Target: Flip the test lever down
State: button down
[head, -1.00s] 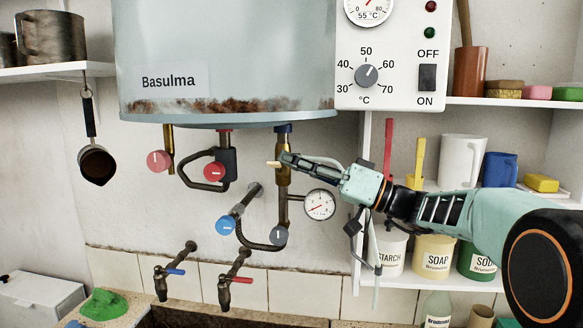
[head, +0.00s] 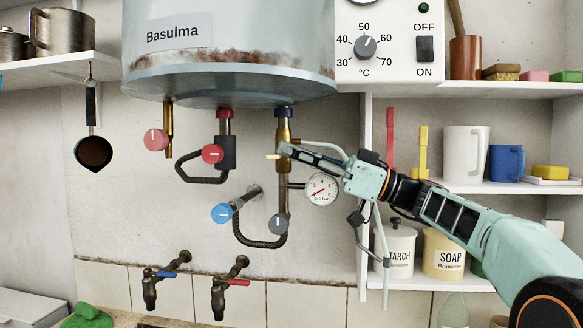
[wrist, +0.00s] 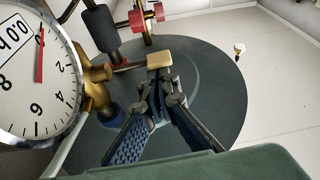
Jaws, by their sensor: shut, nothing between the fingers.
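The test lever is a small brass-yellow tab (head: 272,156) sticking out to the left, about level, at the brass valve (head: 284,130) under the boiler. In the wrist view the tab (wrist: 159,60) lies just beyond my fingertips on a thin stem from the brass body. My gripper (head: 287,150) reaches in from the right, in front of the valve, and hides part of it. In the wrist view my gripper (wrist: 158,92) has its fingertips close together with nothing between them. I cannot tell whether they touch the tab.
A pressure gauge (head: 322,189) sits just below my gripper. The boiler (head: 230,85) hangs above. Red (head: 212,154) and blue (head: 221,213) knobs and two taps are to the left. Shelves with jars and a white mug (head: 465,153) stand behind my arm.

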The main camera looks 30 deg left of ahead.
jog(key=n, duration=0.2)
jog(key=f+n+g+h+b, duration=0.1)
jog(key=f+n+g, duration=0.1)
jog(key=n, duration=0.1)
jog(key=shift+n, duration=0.3)
jog(key=shift+r, duration=0.15)
jog(key=w+d, duration=0.2)
jog(key=d, duration=0.7)
jog(key=shift+w+r+b, duration=0.2)
jog(key=shift+w+b, duration=0.1)
